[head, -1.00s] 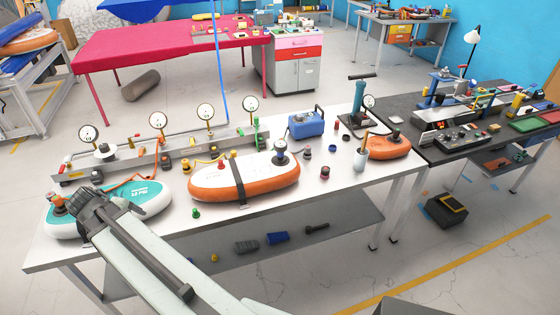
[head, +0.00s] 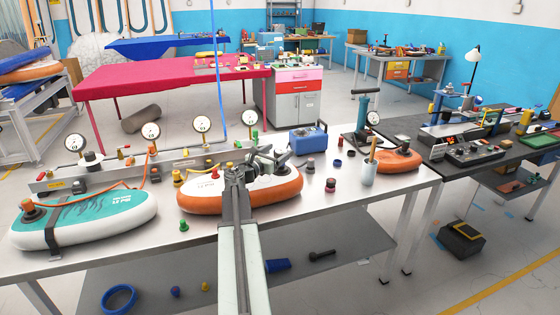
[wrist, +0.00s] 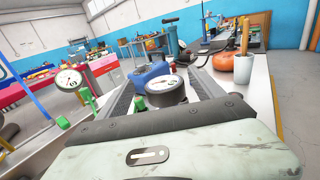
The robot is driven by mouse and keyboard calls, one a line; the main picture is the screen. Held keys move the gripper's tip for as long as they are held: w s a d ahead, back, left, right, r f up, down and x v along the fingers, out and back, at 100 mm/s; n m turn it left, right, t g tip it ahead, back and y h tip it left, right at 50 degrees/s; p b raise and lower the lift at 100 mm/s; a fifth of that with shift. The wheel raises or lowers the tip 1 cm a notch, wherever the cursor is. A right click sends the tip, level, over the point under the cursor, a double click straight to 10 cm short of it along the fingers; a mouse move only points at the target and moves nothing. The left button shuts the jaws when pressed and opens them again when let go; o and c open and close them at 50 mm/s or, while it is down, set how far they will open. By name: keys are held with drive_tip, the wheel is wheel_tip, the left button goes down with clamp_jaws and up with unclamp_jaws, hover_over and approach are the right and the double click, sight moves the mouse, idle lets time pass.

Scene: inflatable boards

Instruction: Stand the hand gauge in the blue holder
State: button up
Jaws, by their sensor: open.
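The hand gauge (wrist: 166,90) has a round white dial and a dark rim. In the wrist view it sits between the spread fingers of my gripper (wrist: 160,79), with no clear contact. In the head view my gripper (head: 268,158) is over the right part of the orange-and-white board (head: 288,190) and largely hides the gauge there. My gripper is open. A small blue ring-shaped piece (head: 337,163), possibly the blue holder, stands on the white table right of the board; its inside is too small to make out.
Dial gauges on a rail (head: 202,124) line the back left. A blue box (head: 308,139) stands behind the gripper.

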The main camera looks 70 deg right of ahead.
sight(286, 149)
drive_tip(key=x, duration=0.5)
drive_tip(key=shift+s+d+f+b, duration=0.1)
drive_tip(key=shift+s+f+b, duration=0.2)
drive_tip(key=c, duration=1.6)
drive_tip(key=shift+o, duration=0.2)
drive_tip(key=shift+r, duration=0.1)
